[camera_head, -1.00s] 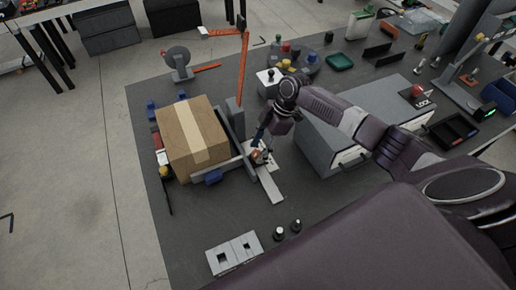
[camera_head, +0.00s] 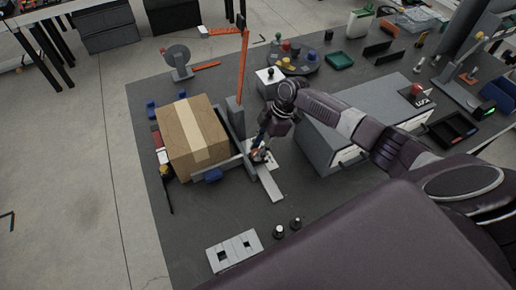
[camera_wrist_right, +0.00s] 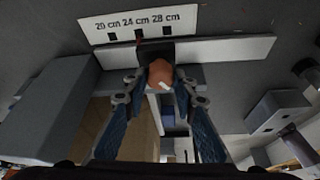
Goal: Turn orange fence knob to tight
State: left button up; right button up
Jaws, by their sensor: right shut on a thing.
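The orange fence knob (camera_wrist_right: 160,73) is a small round knob with a white mark, on a dark block at the grey fence rail (camera_wrist_right: 235,48). A white scale plate (camera_wrist_right: 138,24) reading 20 cm, 24 cm and 28 cm lies beside the rail. My right gripper (camera_wrist_right: 160,98) has its blue fingers on both sides of the knob, shut on it. In the head view, my right gripper (camera_head: 259,154) reaches down to the fence and mostly hides the knob. My left gripper is in neither view.
A taped cardboard box (camera_head: 182,150) stands left of the fence. A large grey case (camera_head: 325,150) stands to the right. An orange upright arm (camera_head: 243,70) rises behind the fence. Two small dark knobs (camera_head: 287,228) and a light slotted plate (camera_head: 225,258) lie in front.

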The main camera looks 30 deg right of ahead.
jog(key=m+p, duration=0.1)
jog(key=m+t+p, duration=0.1)
jog(key=m+p, duration=0.1)
jog(key=p, duration=0.1)
jog(key=shift+s+a+r+m, duration=0.1)
jog(key=shift+r+m, duration=0.15)
jog(key=shift+m, duration=0.05)
jog(key=shift+f+m+t+h+p, duration=0.15)
jog(key=shift+m+t+h+p, duration=0.55)
jog(key=shift+m+p, duration=1.05)
jog(key=o, duration=1.2)
jog(key=shift+c, duration=0.2)
jog(key=v, duration=1.2)
jog(key=shift+a+f, duration=0.1)
